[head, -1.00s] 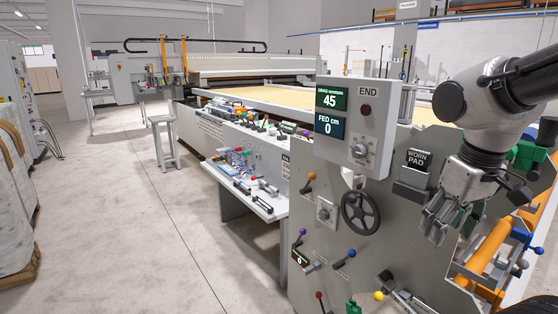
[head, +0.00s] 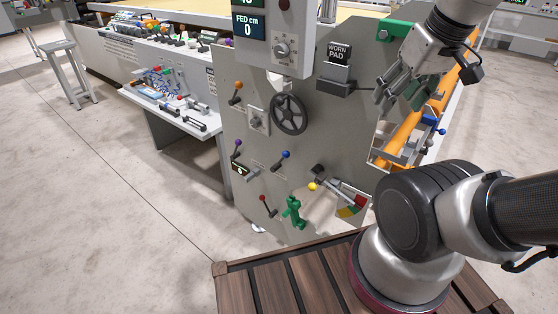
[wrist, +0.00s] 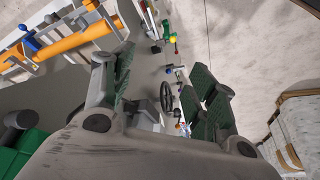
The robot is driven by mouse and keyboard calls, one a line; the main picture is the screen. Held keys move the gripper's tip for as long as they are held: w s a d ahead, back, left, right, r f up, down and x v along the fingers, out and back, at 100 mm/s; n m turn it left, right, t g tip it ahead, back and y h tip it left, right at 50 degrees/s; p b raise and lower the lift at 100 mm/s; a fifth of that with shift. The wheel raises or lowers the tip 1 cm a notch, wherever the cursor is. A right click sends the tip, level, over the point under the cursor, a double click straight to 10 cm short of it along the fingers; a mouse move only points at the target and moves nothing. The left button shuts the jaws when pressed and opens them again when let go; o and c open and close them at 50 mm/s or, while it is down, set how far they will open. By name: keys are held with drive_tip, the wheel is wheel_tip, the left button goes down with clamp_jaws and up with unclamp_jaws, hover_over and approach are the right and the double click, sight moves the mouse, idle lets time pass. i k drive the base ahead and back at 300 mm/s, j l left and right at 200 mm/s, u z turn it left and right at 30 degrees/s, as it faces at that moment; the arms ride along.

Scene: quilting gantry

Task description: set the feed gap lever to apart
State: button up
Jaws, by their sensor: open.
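Several coloured-knob levers sit on the grey machine panel (head: 270,140) in the head view: an orange-knob lever (head: 238,88), a purple-knob lever (head: 237,146), a blue-knob lever (head: 284,156), a red-knob lever (head: 264,200) and a yellow-knob lever (head: 315,187). I cannot read which one is the feed gap lever. My gripper (head: 383,98) is open and empty, up and right of these levers, beside the worn pad holder. In the wrist view my open fingers (wrist: 165,85) frame the panel, with a blue knob (wrist: 168,71) and a yellow knob (wrist: 172,40) beyond them.
A black handwheel (head: 288,114), a rotary knob (head: 281,50) and the worn pad holder (head: 337,74) stick out from the panel. A green handle (head: 293,211) hangs low, near a red-yellow-green scale (head: 353,205). An orange roller (head: 405,140) lies at the right.

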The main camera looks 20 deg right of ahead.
sight(285, 155)
drive_tip(key=j, duration=0.55)
drive_tip(key=k+j, duration=0.1)
drive_tip(key=j, duration=0.9)
drive_tip(key=k+j+z, duration=0.05)
